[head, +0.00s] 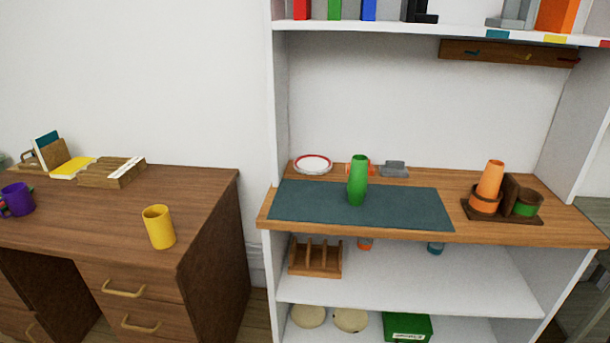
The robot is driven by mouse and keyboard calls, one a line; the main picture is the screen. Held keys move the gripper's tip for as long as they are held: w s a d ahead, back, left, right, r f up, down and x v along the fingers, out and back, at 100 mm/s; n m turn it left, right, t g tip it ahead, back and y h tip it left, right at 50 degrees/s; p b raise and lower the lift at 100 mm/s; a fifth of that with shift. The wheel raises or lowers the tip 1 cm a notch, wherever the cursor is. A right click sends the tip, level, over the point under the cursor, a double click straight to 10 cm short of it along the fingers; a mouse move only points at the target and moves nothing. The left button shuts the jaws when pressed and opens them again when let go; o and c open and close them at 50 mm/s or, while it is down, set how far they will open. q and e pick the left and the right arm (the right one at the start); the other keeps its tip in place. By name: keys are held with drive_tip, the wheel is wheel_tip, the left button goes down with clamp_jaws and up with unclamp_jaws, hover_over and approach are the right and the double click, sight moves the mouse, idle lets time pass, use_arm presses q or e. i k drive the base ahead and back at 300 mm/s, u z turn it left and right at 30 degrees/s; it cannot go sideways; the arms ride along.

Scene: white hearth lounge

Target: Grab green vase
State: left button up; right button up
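A green vase (357,182) stands upright on a dark teal mat (412,207). The mat lies on the wooden top (300,225) of a white shelf unit. An orange-red thing shows partly behind the vase, mostly hidden by it. Neither of my grippers shows in the head view.
A red-rimmed plate (313,164) and a grey object (394,168) lie behind the mat. An orange vase (490,182) stands on a brown tray (500,217) at right. A yellow cup (159,227) is on the desk (110,210) at left. Shelves sit above and below the top.

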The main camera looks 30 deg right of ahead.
sight(357, 184)
drive_tip(key=z, duration=0.2)
drive_tip(key=i, duration=0.75)
drive_tip(key=z, duration=0.5)
